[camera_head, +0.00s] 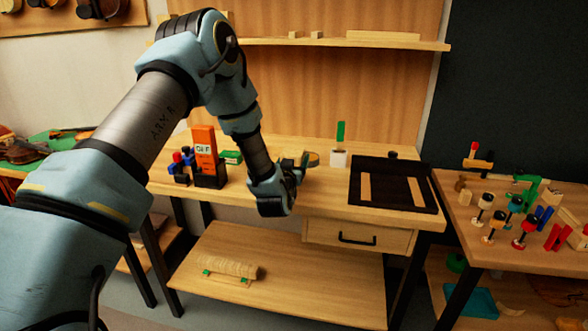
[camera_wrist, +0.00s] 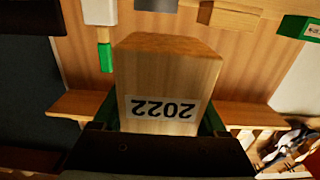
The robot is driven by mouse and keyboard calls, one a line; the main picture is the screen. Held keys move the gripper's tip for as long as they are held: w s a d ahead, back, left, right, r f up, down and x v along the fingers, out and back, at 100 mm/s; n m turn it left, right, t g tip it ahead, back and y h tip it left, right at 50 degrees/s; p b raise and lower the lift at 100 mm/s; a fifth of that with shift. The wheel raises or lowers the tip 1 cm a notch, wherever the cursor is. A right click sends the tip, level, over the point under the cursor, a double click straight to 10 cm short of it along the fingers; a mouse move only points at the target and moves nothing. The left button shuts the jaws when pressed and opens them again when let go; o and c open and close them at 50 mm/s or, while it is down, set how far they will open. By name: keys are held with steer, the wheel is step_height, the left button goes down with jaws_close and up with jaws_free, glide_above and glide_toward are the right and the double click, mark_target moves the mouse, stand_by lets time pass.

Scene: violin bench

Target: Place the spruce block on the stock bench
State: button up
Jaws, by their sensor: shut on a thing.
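The spruce block (camera_wrist: 168,70) is a pale wooden block with a white label reading 2022, upside down in the wrist view. My gripper (camera_wrist: 160,122) is shut on it, with a dark green finger on each side. In the head view my gripper (camera_head: 287,178) is above the front part of the middle wooden bench (camera_head: 325,197), left of the dark tray. My gripper mostly hides the block there. I cannot tell from the labels which surface is the stock bench.
A dark tray (camera_head: 392,206) with wooden strips sits on the bench's right. An orange box (camera_head: 204,150) and small clamps (camera_head: 181,166) stand left. A side table (camera_head: 480,252) holds several clamps.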

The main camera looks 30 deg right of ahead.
step_height(320, 180, down, 4)
steer(key=shift+r+p, duration=0.1)
steer(key=shift+p, duration=0.5)
steer(key=shift+f+b, duration=0.3)
steer(key=shift+b, duration=0.05)
steer(key=o, duration=1.4)
steer(key=shift+r, duration=0.1)
